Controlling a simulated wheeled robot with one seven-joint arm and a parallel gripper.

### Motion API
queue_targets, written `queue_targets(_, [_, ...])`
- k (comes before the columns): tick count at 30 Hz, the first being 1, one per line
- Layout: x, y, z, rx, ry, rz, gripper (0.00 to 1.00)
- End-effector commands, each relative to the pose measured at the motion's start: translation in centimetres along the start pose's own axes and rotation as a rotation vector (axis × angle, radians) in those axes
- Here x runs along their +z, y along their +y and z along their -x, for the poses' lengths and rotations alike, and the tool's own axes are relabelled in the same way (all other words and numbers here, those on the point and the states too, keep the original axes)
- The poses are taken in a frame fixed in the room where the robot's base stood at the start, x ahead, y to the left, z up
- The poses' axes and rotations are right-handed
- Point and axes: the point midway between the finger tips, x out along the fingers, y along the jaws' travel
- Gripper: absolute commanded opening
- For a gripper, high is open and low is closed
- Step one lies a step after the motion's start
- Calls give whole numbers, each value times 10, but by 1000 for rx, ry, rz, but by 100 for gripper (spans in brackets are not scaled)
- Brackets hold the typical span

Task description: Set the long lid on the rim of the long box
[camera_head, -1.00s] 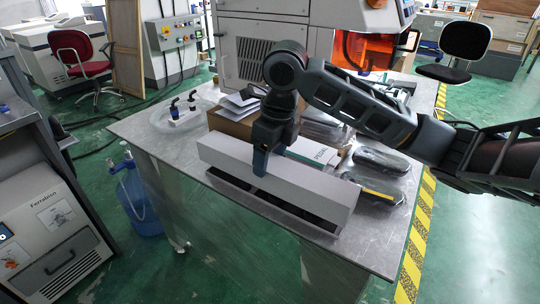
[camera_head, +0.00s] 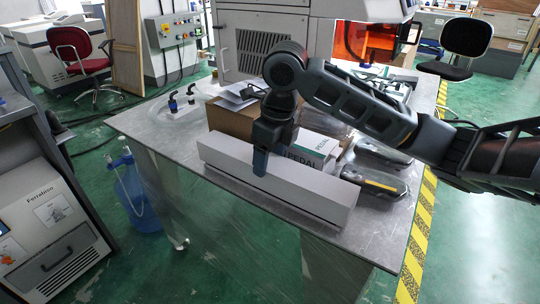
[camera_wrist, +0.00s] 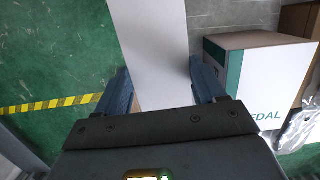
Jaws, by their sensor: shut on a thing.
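The long lid (camera_head: 315,184) is a long pale panel lying lengthwise over the long box (camera_head: 270,197) near the table's front edge. The lid covers the box's opening, and no dark gap shows between them in the head view. Its ends look lined up with the box. Whether it bears fully on the rim cannot be told. My gripper (camera_head: 261,165) points down at the lid's middle and is shut across its width. In the wrist view the lid (camera_wrist: 155,40) runs between the two fingers (camera_wrist: 160,78).
A white-and-green PEDAL carton (camera_head: 313,150) stands close behind the lid, beside a brown carton (camera_head: 230,119). Dark packaged items (camera_head: 375,185) lie to the right. Bare metal table (camera_head: 375,235) shows at the right front.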

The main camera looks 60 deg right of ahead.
Motion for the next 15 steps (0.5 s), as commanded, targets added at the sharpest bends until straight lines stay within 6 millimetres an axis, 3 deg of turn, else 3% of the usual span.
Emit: queue_targets(15, [-2, 0, -15, 0, 0, 0, 40])
